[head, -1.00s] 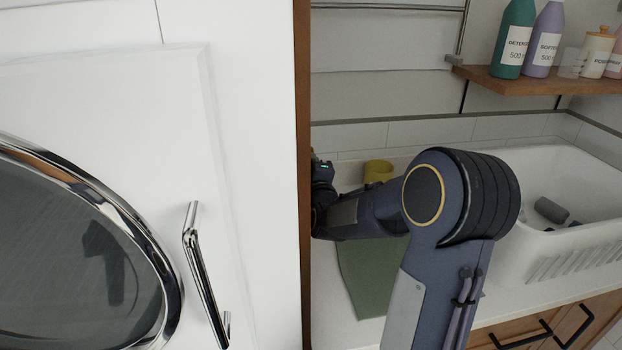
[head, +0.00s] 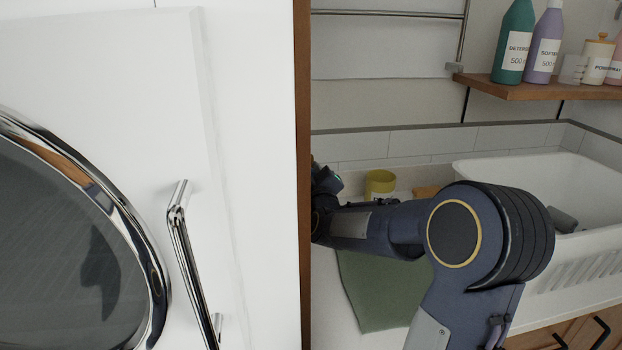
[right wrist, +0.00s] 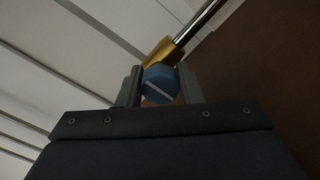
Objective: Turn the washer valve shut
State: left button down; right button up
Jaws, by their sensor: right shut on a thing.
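The washer valve shows in the right wrist view as a blue knob (right wrist: 160,84) with a pale line across its face, on a brass body (right wrist: 165,52) joined to a chrome pipe (right wrist: 198,22). My right gripper (right wrist: 159,88) is shut on the blue knob, one finger on each side. The pale line runs slantwise, down to the right in that view. In the head view my right arm reaches left behind the white cabinet's edge, so its fingers and the valve are hidden there. My left gripper is in neither view.
The washer door (head: 60,240) and its chrome handle (head: 188,260) fill the left. A yellow cup (head: 380,183) and a green cloth (head: 375,295) are on the counter by my right arm. A white sink (head: 590,220) is at the right, below a shelf (head: 530,88) with bottles.

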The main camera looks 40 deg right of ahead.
dwell(0.3)
jog(key=o, duration=1)
jog(key=shift+c, duration=0.2)
jog(key=v, duration=0.7)
jog(key=shift+s+a, duration=0.2)
jog(key=shift+s, duration=0.15)
